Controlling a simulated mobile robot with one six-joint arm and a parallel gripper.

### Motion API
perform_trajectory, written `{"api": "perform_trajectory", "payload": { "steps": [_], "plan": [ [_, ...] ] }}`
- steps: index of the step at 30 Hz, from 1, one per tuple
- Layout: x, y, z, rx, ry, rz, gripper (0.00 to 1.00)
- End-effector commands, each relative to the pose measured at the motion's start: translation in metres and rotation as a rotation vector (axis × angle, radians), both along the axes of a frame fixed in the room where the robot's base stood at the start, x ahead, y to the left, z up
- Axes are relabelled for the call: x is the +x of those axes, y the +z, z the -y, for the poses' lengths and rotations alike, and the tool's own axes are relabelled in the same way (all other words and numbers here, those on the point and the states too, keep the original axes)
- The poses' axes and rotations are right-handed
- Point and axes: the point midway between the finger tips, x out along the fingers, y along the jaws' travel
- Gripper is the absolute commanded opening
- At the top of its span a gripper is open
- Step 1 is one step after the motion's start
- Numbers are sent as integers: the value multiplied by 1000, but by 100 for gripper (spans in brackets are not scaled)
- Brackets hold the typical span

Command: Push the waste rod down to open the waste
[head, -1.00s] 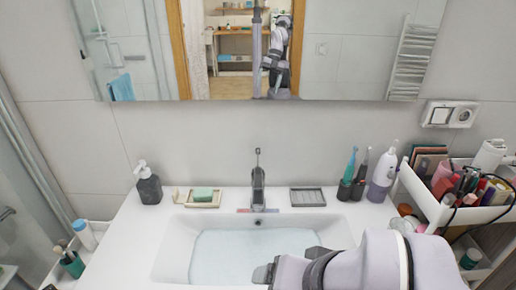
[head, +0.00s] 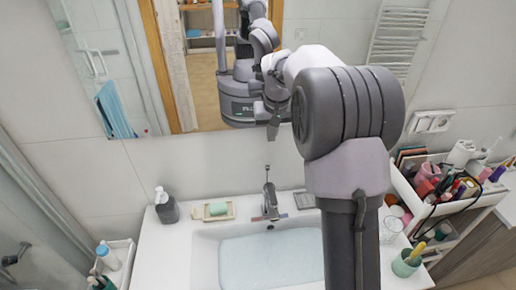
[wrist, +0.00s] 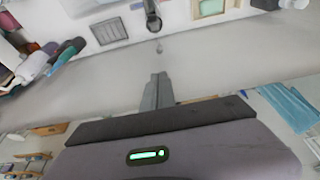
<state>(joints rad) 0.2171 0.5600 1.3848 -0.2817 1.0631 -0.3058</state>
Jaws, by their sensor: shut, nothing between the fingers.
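The waste rod (head: 267,169) stands up behind the grey tap (head: 269,200) at the back of the sink. Its small knob (wrist: 159,47) shows in the wrist view, between the tap (wrist: 152,14) and my fingertips. My gripper (wrist: 158,77) is shut and empty. Its fingertips point toward the rod in this view, with a visible gap between them and the knob. In the head view my arm and its mirror reflection overlap, so the fingertips are hard to separate there. The white basin (head: 205,262) holds pale blue water (head: 265,258).
A soap dish (head: 228,214) and a dark dispenser (head: 166,208) stand left of the tap. A grey soap tray (wrist: 108,31) lies on its other side. A crowded cosmetics cart (head: 412,200) stands at the right. The mirror (head: 330,30) hangs above the sink.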

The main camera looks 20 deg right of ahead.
Motion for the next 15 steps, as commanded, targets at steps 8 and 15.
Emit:
{"api": "perform_trajectory", "payload": {
  "steps": [8,15],
  "plan": [
    [0,-4,-1,1,0,-1,0],
    [11,-44,1,2,-1,-3,0]
  ]
}}
